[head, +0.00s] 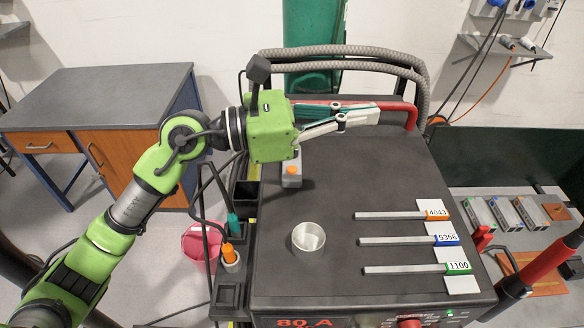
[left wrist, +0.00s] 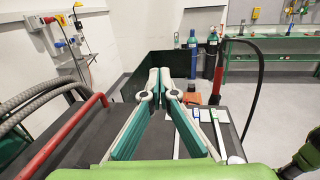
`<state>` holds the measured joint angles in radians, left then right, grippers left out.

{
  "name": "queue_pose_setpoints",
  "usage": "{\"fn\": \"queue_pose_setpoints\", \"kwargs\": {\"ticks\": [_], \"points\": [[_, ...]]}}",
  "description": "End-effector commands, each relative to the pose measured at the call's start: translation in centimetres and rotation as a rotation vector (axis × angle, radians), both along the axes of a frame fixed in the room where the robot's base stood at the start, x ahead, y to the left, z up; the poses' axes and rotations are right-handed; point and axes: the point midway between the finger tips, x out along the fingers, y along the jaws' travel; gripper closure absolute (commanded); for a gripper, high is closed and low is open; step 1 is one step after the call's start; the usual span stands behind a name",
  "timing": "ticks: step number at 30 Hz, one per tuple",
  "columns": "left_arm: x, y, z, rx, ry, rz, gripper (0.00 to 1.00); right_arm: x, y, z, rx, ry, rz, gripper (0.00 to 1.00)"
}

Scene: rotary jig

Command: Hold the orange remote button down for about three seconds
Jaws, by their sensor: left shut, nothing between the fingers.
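The orange button (head: 292,170) sits on top of a small grey remote box (head: 291,182) on the dark top of the welding cart, near its left edge. In the head view it shows just below my left gripper's green body, which hides part of the area behind it. My left gripper (head: 377,113) is shut and empty. Its fingers point right, over the back of the cart top, with the tips well away from the button. The left wrist view shows the closed fingers (left wrist: 160,76) but I cannot make out the button there. My right gripper is not in view.
A red handle (head: 411,115) and thick grey hoses (head: 350,53) run along the back. Tool holders (head: 229,258) line the left side. The cart top around the cup is free.

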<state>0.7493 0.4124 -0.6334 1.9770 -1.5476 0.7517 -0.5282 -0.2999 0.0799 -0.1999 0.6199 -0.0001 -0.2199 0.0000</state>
Motion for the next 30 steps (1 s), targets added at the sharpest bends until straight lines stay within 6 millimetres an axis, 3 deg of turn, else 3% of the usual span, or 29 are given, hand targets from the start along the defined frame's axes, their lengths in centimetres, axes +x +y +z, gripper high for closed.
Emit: {"fn": "queue_pose_setpoints", "kwargs": {"ticks": [2,6,12,18,30], "points": [[1.4,0.5,-2.4,0.199,-0.113,0.01,1.0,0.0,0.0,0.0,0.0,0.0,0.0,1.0],[4.6,3.3,-6.2,0.536,-0.264,0.043,1.0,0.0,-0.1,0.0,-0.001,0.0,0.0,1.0],[8.6,8.6,-8.4,0.861,-0.362,0.105,1.0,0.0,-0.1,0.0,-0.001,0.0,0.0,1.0],[9.8,10.7,-8.8,0.968,-0.383,0.128,1.0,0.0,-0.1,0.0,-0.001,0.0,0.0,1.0],[9.7,10.7,-9.1,0.968,-0.38,0.127,1.0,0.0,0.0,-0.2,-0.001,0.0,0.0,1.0]]}}
